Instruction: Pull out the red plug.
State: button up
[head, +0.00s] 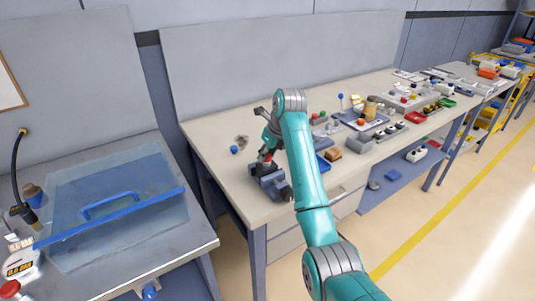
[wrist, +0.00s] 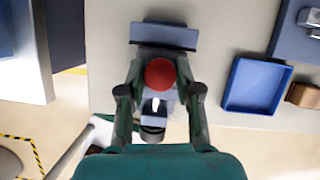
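The red plug (wrist: 160,75) shows as a round red knob in the wrist view, on a blue-grey block-shaped fixture (wrist: 166,36). In the head view the fixture (head: 270,183) stands on the near bench, and a bit of red shows under my gripper (head: 268,150). In the wrist view my gripper (wrist: 160,68) points down with one finger on each side of the plug. The fingers look spread, with a narrow gap beside the knob; contact is not clear. The plug's lower part is hidden.
A blue tray (wrist: 257,86) lies right of the fixture. A small blue ball (head: 234,149) sits on the bench behind it. Several parts and trays crowd the bench farther right. A tank with a blue-handled clear lid (head: 110,205) stands at left.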

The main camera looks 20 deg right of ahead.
jog(key=o, duration=0.4)
jog(key=shift+c, duration=0.2)
grip_shut()
jog(key=shift+r, duration=0.25)
jog(key=shift+r, duration=2.05)
